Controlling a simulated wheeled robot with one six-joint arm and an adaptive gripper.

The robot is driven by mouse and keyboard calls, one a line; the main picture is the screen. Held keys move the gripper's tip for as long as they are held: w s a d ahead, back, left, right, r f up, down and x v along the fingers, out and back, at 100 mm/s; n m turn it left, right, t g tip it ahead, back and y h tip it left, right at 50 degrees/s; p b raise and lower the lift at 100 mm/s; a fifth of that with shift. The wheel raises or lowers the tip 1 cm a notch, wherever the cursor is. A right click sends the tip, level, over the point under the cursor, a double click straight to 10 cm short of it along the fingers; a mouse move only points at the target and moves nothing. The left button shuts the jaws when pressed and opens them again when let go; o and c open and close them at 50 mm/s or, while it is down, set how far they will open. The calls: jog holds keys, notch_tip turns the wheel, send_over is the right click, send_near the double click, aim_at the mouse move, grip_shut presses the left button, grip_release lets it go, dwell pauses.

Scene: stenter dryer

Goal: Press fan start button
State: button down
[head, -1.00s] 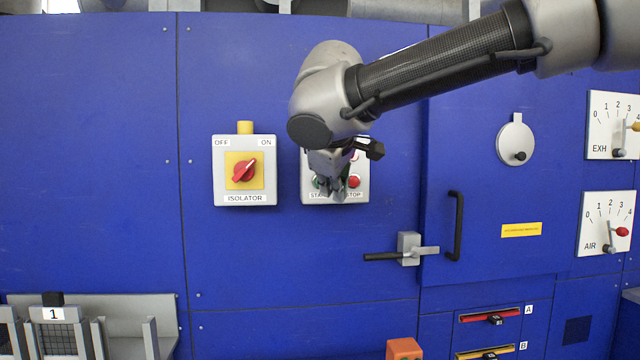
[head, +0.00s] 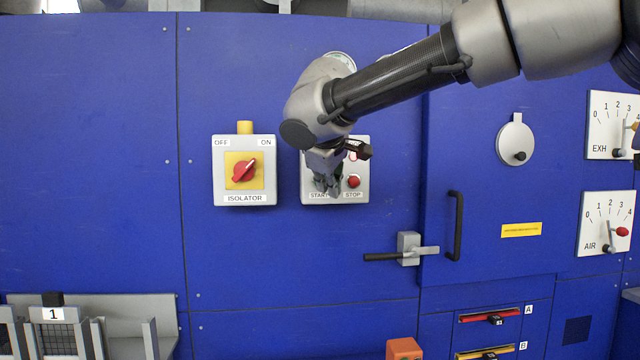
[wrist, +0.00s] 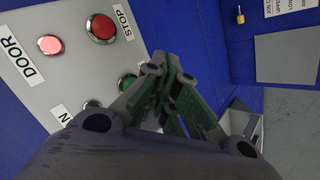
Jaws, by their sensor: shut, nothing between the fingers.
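The start/stop box (head: 361,172) is a light grey panel on the blue wall, with START and STOP labels along its bottom. The red stop button (head: 354,181) shows to the right of my gripper. My gripper (head: 330,192) is shut and empty, in front of the START side, and hides the start button in the head view. In the wrist view, a green button (wrist: 128,82) sits just left of my shut fingertips (wrist: 160,62), partly covered by a finger. The red stop button (wrist: 101,28) and a pink-red DOOR light (wrist: 50,45) are clear. I cannot tell whether the fingertips touch the green button.
The isolator switch (head: 244,171) is left of the box, its red knob turned toward ON. A door latch (head: 408,249) and black handle (head: 456,225) are at lower right. EXH and AIR (head: 606,224) dials are far right. The wall below the box is clear.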

jog(key=shift+w+a, duration=0.1)
jog(key=shift+w, duration=0.95)
dwell(0.7)
jog(key=shift+w, duration=0.4)
jog(key=shift+w, duration=0.5)
dwell(0.6)
jog(key=shift+s, duration=0.9)
jog(key=shift+s, duration=0.1)
jog(key=s, duration=0.4)
jog(key=shift+s+d, duration=0.2)
jog(key=shift+s, duration=0.2)
